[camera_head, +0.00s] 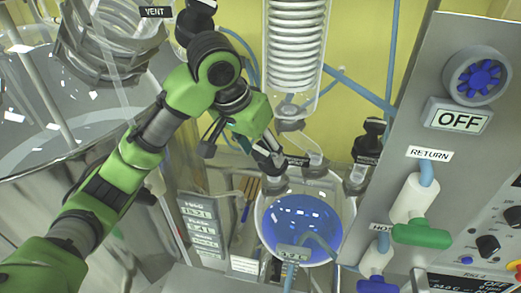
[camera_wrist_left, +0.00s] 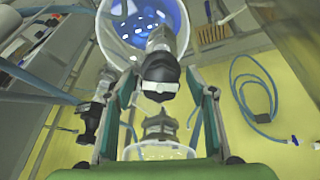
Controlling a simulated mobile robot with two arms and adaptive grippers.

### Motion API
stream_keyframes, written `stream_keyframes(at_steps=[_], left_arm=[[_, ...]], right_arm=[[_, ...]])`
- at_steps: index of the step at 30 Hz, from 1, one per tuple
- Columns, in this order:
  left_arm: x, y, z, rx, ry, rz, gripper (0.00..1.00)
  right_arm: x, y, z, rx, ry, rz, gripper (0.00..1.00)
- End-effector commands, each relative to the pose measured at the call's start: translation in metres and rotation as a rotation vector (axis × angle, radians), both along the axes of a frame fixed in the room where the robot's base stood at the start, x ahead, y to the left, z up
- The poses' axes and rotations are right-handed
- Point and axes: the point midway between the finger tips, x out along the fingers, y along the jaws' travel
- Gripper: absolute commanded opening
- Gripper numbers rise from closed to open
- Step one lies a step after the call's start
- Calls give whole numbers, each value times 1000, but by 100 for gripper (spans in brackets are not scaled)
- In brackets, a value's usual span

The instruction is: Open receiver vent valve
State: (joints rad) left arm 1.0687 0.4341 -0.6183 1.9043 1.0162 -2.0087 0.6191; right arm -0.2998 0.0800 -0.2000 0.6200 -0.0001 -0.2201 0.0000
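The glass receiver (camera_head: 303,225) holds blue liquid below the condenser in the head view; its round bulb also shows at the top of the left wrist view (camera_wrist_left: 143,22). My left gripper (camera_head: 270,158) points down at the receiver's upper left neck and hides most of the valve there. In the left wrist view a black valve knob with a white end face (camera_wrist_left: 158,86) sits between the two fingers of my left gripper (camera_wrist_left: 161,76). The fingers are apart, with narrow gaps beside the knob; contact is not clear. My right gripper is out of view.
A coiled condenser (camera_head: 293,45) hangs above the receiver. Another black valve (camera_head: 370,138) stands to its right. A control panel (camera_head: 463,135) with hose fittings fills the right side. A large glass vessel (camera_head: 50,100) stands at left, near a VENT label (camera_head: 156,12).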

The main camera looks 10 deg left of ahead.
Motion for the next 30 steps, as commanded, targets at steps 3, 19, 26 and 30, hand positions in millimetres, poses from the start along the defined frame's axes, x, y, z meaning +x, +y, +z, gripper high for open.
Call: stream_keyframes(at_steps=[3,19,26,30], left_arm=[[0,0,-1,1,2,0,51],[-26,16,73,3,-5,2,51],[-37,22,103,1,-2,1,51],[-40,23,110,1,1,0,51]], right_arm=[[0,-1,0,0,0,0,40],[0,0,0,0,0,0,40],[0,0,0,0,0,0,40],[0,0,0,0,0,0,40]])
